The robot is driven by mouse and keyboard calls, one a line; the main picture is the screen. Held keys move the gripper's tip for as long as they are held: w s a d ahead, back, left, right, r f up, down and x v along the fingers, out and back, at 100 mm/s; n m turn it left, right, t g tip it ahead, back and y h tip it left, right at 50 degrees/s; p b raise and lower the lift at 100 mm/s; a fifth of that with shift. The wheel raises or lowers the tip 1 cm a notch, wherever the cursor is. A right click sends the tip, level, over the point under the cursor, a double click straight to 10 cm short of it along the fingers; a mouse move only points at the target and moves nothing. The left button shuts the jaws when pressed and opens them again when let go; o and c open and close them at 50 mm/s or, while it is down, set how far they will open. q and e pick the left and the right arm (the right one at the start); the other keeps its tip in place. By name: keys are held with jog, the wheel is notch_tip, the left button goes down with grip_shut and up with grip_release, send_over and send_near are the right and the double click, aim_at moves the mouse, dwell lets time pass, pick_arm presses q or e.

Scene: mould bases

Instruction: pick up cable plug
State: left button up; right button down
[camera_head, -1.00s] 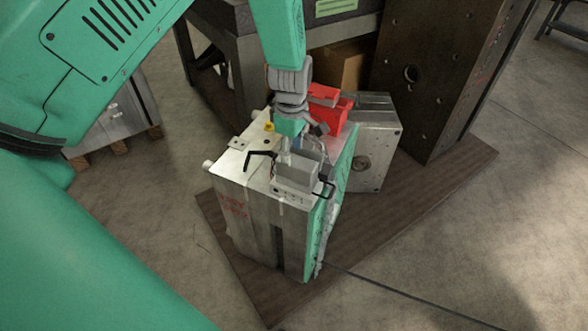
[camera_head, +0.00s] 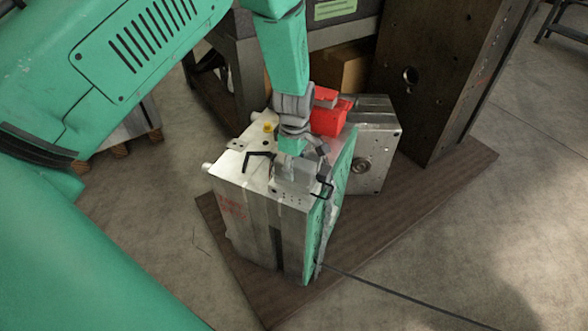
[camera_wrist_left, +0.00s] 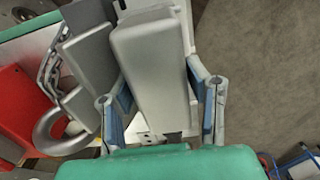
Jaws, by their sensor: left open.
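The grey cable plug (camera_head: 294,178) sits on the top face of a steel mould base, near its front right edge. In the head view my left gripper (camera_head: 296,166) is down over the plug and hides part of it. In the left wrist view the long grey plug body (camera_wrist_left: 152,70) lies between the two fingers of my left gripper (camera_wrist_left: 160,100). The fingers are open, one on each side; whether either touches the plug is unclear. My right gripper is not in view.
The mould base (camera_head: 235,200) stands on a brown board (camera_head: 400,225). A black hex key (camera_head: 258,157) lies on its top. A red block (camera_head: 330,118) is behind the gripper. A metal hook with chain (camera_wrist_left: 62,130) is close beside the plug. A dark cable (camera_head: 390,291) crosses the floor.

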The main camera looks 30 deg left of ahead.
pick_arm(q)
jog(key=shift+d, duration=0.3)
jog(key=shift+a+f, duration=0.15)
jog(key=shift+a, duration=0.25)
jog(key=shift+c, duration=1.4)
jog(key=shift+a, duration=0.1)
grip_shut()
jog(key=shift+d, duration=0.2)
